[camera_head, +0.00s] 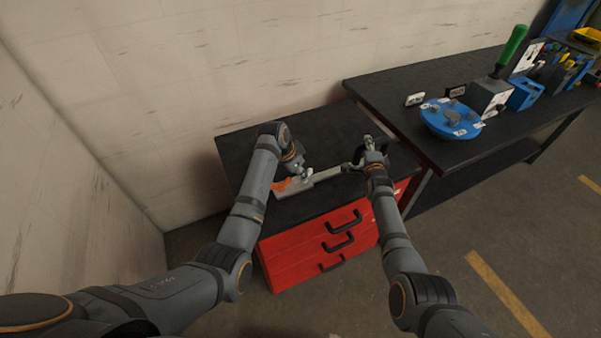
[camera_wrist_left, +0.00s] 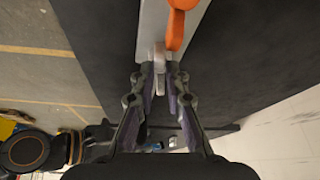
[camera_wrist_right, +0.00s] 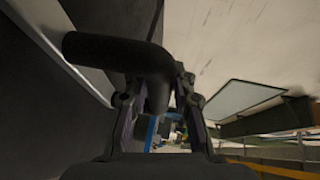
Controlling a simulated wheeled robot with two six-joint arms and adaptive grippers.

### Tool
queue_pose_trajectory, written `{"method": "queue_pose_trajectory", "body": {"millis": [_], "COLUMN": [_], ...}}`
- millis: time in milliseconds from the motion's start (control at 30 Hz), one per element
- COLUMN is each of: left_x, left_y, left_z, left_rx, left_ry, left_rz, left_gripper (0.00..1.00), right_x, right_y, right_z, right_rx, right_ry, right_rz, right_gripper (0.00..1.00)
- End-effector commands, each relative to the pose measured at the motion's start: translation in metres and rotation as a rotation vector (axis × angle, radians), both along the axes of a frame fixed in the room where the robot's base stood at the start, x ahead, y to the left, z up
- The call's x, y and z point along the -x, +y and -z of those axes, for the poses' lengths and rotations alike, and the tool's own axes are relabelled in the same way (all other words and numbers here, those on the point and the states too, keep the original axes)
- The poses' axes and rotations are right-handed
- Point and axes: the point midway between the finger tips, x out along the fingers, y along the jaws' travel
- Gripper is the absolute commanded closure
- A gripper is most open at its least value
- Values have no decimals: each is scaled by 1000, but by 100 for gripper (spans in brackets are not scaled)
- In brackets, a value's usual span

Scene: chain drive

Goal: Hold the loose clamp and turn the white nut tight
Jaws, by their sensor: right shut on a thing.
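A light grey bar (camera_head: 322,176) lies on the black cabinet top, with an orange part (camera_head: 281,185) at its left end. In the left wrist view the bar (camera_wrist_left: 152,22) and orange part (camera_wrist_left: 176,32) show at the top. A small whitish piece (camera_wrist_left: 159,62), perhaps the white nut, is between the fingertips of my left gripper (camera_wrist_left: 160,72). Those fingers look apart, with a gap around it. My right gripper (camera_wrist_right: 153,88) is shut on a dark bent bar (camera_wrist_right: 110,50) near the grey bar's right end. I cannot tell whether that bar belongs to the clamp.
The black cabinet top (camera_head: 240,150) is otherwise mostly clear, above red drawers (camera_head: 310,258) with black handles. A second black bench (camera_head: 385,95) at right holds a blue round plate (camera_head: 450,118), a green-handled tool (camera_head: 513,45) and blue blocks. A wall stands behind.

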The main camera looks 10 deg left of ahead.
Motion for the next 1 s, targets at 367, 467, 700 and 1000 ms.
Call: {"method": "queue_pose_trajectory", "body": {"millis": [367, 467, 700, 1000], "left_x": [-2, -2, -1, -1], "left_y": [2, 2, 1, 2], "left_z": [0, 1, 1, -2], "left_rx": [-2, -1, -1, -1], "left_ry": [1, 1, 3, 0], "left_rz": [145, 186, 183, 183], "left_gripper": [100, 92, 62, 62], "right_x": [0, 0, 0, 0], "right_y": [0, 0, 0, 0], "right_z": [0, 0, 0, 0], "right_rx": [0, 0, 0, 0], "right_ry": [0, 0, -1, 0], "right_rz": [0, 0, 0, 0], "right_gripper": [100, 100, 100, 100]}}
